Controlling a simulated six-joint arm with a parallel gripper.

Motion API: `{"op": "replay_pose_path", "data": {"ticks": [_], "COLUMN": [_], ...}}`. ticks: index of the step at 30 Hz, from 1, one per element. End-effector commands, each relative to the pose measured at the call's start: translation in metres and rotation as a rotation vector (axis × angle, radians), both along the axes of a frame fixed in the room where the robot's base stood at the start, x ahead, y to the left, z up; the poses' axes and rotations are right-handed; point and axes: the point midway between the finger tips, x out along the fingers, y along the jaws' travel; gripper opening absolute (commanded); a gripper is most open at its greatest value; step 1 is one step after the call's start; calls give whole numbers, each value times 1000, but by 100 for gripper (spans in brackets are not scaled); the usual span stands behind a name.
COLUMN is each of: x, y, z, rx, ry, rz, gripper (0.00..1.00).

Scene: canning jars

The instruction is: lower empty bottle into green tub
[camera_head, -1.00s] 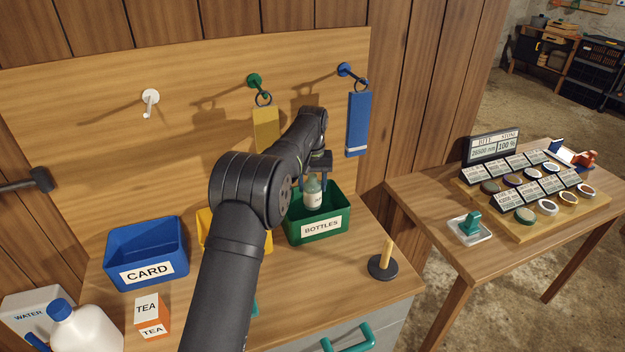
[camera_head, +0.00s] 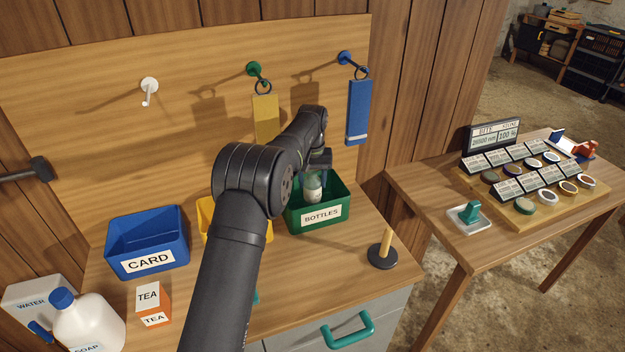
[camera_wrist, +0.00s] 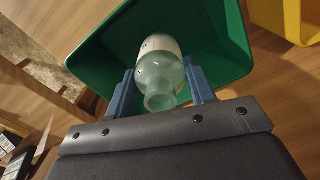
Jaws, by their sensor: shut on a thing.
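The green tub (camera_head: 331,219), labelled BOTTLES, stands on the wooden counter below the blue hanging tag. The empty bottle (camera_head: 313,190) is pale green and clear with a white label. It is upright, partly inside the tub with its lower part behind the front wall. My gripper (camera_head: 318,168) is just above the tub, shut on the bottle. In the wrist view, the bottle (camera_wrist: 158,75) sits between the two blue fingers (camera_wrist: 160,92), its neck towards the camera, with the green tub (camera_wrist: 215,45) around it. Whether the bottle touches the tub floor is hidden.
A yellow tub (camera_head: 206,216) stands left of the green one, partly behind my arm. A black-based post (camera_head: 382,256) stands at front right. A tea box (camera_head: 152,302) and soap jug (camera_head: 92,325) are front left.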

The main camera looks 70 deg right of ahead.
Motion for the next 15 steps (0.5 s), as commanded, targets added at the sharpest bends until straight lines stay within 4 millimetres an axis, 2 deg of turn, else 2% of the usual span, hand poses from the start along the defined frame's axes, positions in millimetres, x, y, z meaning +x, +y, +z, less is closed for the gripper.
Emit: {"op": "replay_pose_path", "data": {"ticks": [15], "x": [0], "y": [0], "z": [-4], "rx": [0], "ry": [0], "rz": [0], "gripper": [25]}}
